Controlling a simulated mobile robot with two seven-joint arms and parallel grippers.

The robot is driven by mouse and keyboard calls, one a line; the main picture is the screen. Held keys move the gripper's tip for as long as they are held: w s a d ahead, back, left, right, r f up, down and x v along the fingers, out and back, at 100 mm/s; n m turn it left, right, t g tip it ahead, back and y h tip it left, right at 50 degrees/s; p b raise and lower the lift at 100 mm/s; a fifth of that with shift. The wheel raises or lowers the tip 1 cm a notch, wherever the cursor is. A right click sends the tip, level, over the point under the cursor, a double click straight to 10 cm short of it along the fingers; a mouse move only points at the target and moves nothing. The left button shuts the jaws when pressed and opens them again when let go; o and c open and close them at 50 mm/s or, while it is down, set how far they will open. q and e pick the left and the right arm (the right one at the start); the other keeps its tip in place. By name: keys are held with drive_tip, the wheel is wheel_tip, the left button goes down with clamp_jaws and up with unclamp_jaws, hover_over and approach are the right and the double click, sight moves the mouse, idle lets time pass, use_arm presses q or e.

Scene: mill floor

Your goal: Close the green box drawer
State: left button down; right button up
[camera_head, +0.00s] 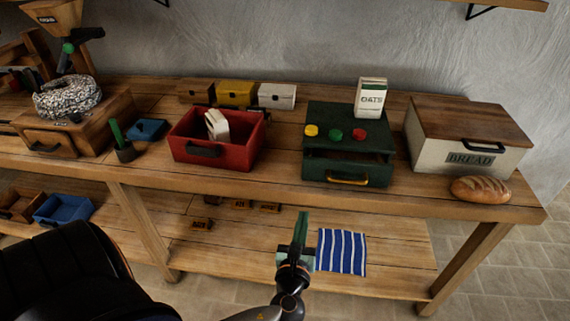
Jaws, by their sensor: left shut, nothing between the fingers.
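The green box (318,125) stands on the wooden workbench, right of the middle. Its drawer (318,173) has a yellow handle (347,180) and is pulled out a little toward me, with a dark gap above its front. Yellow, green and red round knobs or lids sit on the box top, with an oats packet (371,97) at the back. My left gripper (302,222) is shut and empty, pointing up in front of the bench edge, below and left of the drawer and apart from it. My right gripper is not in view.
An open red drawer box (182,149) stands to the left, and a bread box (425,150) and a loaf (480,189) to the right. A blue striped cloth (341,251) lies on the lower shelf. The bench edge runs between my gripper and the drawer.

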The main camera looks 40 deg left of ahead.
use_arm(q)
drive_tip(key=y, duration=0.1)
approach(306, 171)
drive_tip(key=x, duration=0.6)
drive_tip(key=shift+w+a+p, duration=0.25)
drive_tip(key=shift+w+p, duration=0.1)
drive_tip(key=shift+m, duration=0.3)
